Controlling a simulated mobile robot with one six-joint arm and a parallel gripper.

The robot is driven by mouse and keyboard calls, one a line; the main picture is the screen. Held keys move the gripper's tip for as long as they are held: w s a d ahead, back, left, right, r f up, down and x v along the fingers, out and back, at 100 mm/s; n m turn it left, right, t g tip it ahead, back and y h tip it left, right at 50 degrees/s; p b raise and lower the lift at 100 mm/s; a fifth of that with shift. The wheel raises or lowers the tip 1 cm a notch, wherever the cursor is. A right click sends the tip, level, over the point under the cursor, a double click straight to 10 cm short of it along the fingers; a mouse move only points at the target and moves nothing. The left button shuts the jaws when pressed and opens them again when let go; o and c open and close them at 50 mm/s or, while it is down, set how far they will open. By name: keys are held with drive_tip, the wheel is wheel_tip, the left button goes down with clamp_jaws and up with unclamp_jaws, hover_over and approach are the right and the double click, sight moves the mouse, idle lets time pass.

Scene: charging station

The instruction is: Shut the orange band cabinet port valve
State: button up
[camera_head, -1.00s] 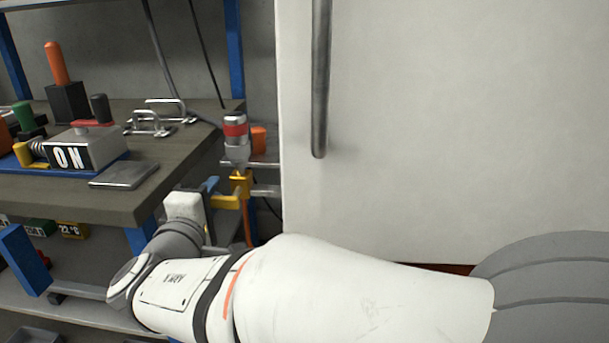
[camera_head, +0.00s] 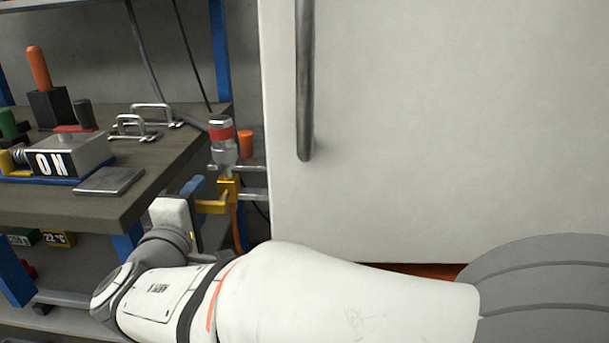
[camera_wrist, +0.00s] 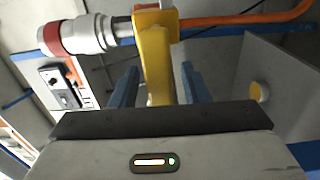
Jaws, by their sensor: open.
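A yellow valve piece (camera_head: 229,190) sits below a grey metal fitting with a red band (camera_head: 222,138), left of the white cabinet's edge. No clearly orange band shows on it. An orange hose (camera_head: 236,228) hangs below. In the wrist view the yellow piece (camera_wrist: 157,50) reaches down between the blue fingers of my gripper (camera_wrist: 160,85), and the red-banded fitting (camera_wrist: 75,37) lies to its left. My gripper is open, one finger on each side of the yellow piece, with visible gaps. In the head view my gripper is at the valve, partly hidden by its own body.
The white cabinet (camera_head: 430,120) with its vertical handle (camera_head: 305,90) fills the right. The workbench (camera_head: 150,190) at left holds an ON box (camera_head: 70,155) and metal handles. An orange cylinder (camera_head: 245,143) stands behind the fitting. A grey panel (camera_wrist: 260,85) is close right of my fingers.

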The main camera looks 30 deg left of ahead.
drive_tip(key=p+v, duration=0.2)
drive_tip(key=v, duration=0.5)
drive_tip(key=shift+s, duration=0.4)
drive_tip(key=shift+d, duration=0.15)
